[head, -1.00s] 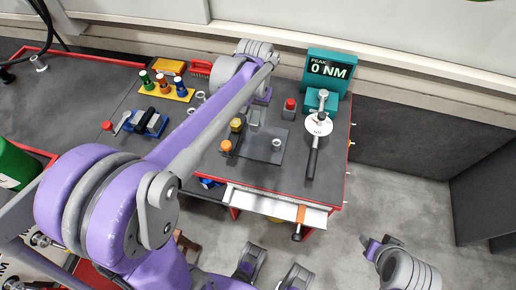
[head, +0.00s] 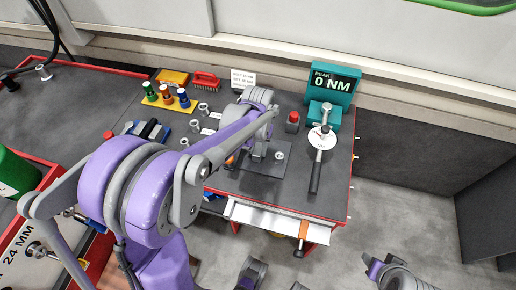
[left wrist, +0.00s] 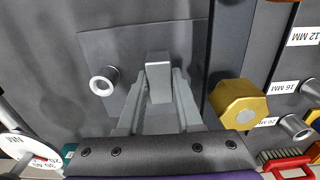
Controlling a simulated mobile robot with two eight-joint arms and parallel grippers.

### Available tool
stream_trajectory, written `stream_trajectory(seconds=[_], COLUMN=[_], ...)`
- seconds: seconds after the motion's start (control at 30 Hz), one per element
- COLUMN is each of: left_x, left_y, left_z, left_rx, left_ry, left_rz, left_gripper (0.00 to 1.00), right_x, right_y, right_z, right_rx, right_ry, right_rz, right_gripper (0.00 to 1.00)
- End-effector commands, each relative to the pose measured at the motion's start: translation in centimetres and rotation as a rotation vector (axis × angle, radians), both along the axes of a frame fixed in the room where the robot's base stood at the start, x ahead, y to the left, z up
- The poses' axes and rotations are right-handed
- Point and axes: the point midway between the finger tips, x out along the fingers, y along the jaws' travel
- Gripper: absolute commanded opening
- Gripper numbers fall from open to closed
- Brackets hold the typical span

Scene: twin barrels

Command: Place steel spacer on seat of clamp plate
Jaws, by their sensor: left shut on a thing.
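My left gripper (head: 258,152) is over the dark grey clamp plate (head: 264,170) on the bench. In the left wrist view its two fingers (left wrist: 160,80) are shut on a pale grey block, the steel spacer (left wrist: 158,62). The clamp plate (left wrist: 105,45) lies beneath it. A short silver hollow post (left wrist: 103,82) stands on the plate, left of the spacer in the wrist view and apart from it. The seat and the spacer's underside are hidden, so contact with the plate cannot be told. Part of my right arm (head: 385,270) is at the lower right; its jaws are unclear.
A gold hex piece (left wrist: 238,103) stands close to the right finger in the wrist view. A torque gauge tool (head: 318,150), a teal readout (head: 332,85) and a red-topped piece (head: 292,122) are to the right. Sockets (head: 195,125) and coloured bottles (head: 167,95) are to the left.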

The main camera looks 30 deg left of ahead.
Motion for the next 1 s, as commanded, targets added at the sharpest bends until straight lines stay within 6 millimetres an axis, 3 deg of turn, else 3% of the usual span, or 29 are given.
stream_trajectory(seconds=[0.17, 0.2, 0.33, 0.73, 1.0], left_x=[0.0, 0.0, 0.0, 0.0, 0.0], left_y=[0.0, 0.0, 0.0, 0.0, 0.0], left_z=[-0.4, -0.3, -0.3, 0.4, 5.6], left_rx=[0.000, 0.000, 0.000, 0.000, 0.000], left_ry=[0.000, 0.000, 0.000, 0.000, 0.000], left_rz=[0.000, 0.000, 0.000, 0.000, 0.001], left_gripper=[0.00, 0.40, 0.63, 0.65, 0.65], right_x=[0.0, 0.0, 0.0, 0.0, 0.1], right_y=[0.0, 0.0, 0.0, 0.0, 0.0], right_z=[-0.3, -0.3, -0.2, 0.2, 0.9], right_rx=[0.000, 0.000, 0.000, 0.000, 0.000], right_ry=[0.001, 0.001, 0.001, 0.000, -0.003], right_rz=[0.000, 0.000, 0.000, 0.000, 0.000], right_gripper=[0.50, 0.50, 0.50, 0.50, 0.50])
